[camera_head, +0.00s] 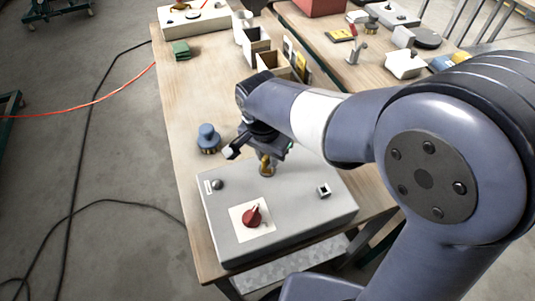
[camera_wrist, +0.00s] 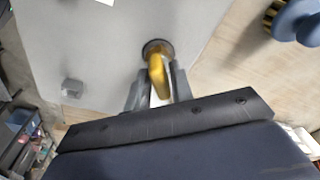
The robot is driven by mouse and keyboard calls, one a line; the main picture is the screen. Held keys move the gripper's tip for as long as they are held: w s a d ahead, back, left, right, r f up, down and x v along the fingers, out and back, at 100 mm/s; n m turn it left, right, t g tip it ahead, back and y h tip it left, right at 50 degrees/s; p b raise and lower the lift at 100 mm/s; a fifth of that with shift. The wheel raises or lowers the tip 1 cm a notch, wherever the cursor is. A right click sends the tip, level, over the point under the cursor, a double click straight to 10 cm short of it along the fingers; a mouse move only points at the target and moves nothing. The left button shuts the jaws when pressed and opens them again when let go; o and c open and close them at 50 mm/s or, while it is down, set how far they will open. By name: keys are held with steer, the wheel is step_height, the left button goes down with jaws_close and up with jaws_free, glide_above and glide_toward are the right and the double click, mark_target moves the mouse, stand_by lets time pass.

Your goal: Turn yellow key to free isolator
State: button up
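The yellow key (camera_head: 266,166) stands in a round dark seat near the back of the grey isolator box (camera_head: 296,232). In the wrist view the key (camera_wrist: 158,76) shows as a yellow grip rising from its seat. My gripper (camera_head: 264,152) is over it, pointing down. In the wrist view the fingers of my gripper (camera_wrist: 159,84) lie close on both sides of the key. Blur hides whether they touch it. A red rotary switch handle (camera_head: 252,216) sits on a pale plate at the front of the box.
A blue-topped knob-like part (camera_head: 208,138) stands on the wooden table (camera_head: 196,84) left of the gripper. A small square button (camera_head: 324,191) and a dark knob (camera_head: 218,184) are on the box. Open bins (camera_head: 256,52) stand farther back.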

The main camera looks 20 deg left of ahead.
mark_target(265, 158)
steer(key=o, duration=0.3)
steer(key=r, duration=0.3)
steer(key=s+r, duration=0.1)
steer(key=r, duration=0.6)
steer(key=shift+s+a+r+b, duration=0.1)
steer(key=shift+s+r+b, duration=0.05)
steer(key=shift+r+b, duration=0.2)
steer(key=f, duration=0.6)
steer(key=w+f, duration=0.1)
steer(key=f, duration=0.3)
steer(key=shift+w+p, duration=0.1)
steer(key=shift+p, duration=0.25)
steer(key=shift+w+f, duration=0.1)
steer(key=shift+f, duration=0.3)
steer(key=shift+n, duration=1.5)
